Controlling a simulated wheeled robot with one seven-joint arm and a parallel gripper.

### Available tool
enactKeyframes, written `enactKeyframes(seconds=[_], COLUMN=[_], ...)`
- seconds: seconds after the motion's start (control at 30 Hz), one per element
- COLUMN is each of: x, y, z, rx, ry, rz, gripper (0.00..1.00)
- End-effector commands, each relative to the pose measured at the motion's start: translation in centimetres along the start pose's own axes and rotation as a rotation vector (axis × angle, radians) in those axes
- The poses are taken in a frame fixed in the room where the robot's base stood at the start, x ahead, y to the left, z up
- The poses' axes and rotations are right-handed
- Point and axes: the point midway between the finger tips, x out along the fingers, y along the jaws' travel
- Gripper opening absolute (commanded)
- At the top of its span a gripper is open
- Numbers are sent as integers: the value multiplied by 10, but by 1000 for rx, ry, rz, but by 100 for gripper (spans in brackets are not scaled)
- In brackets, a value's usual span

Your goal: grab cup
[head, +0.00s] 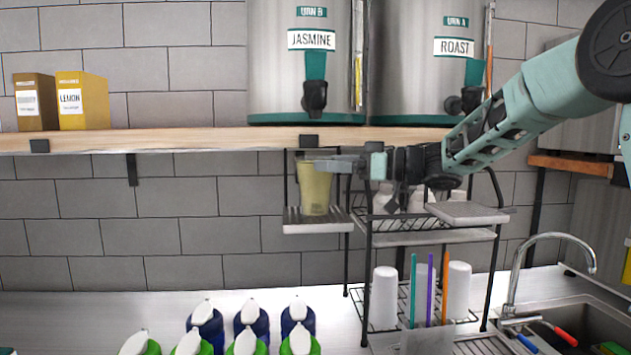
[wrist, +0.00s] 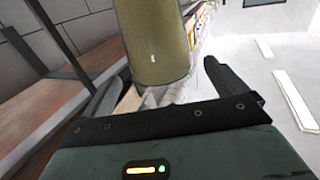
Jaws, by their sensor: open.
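A yellow-green cup (head: 314,188) stands upright on a small grey side shelf (head: 318,227) below the wooden shelf. It fills the upper middle of the wrist view (wrist: 155,40). My gripper (head: 318,161) reaches in from the right at the height of the cup's upper part. In the wrist view my gripper (wrist: 158,78) is open, with one dark finger on each side of the cup. The cup lies between or just ahead of the fingertips; I cannot tell whether either finger touches it.
The wooden shelf (head: 200,141) runs just above my gripper and bears two urns (head: 300,80) and boxes. A wire rack (head: 425,238) with white cups stands to the right of the cup. Bottles (head: 250,318) stand on the counter below. A sink (head: 570,320) is at lower right.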

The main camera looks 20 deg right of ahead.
Motion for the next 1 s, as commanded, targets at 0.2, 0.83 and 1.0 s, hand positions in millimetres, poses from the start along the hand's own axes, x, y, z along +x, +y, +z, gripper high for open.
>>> enactKeyframes(seconds=[0.2,0.83,1.0], x=[32,44,44], y=[-2,-2,-2], z=[-6,-3,-4], rx=[4,1,-1], ry=[1,0,2], rz=[-4,-1,-1], gripper=[97,30,17])
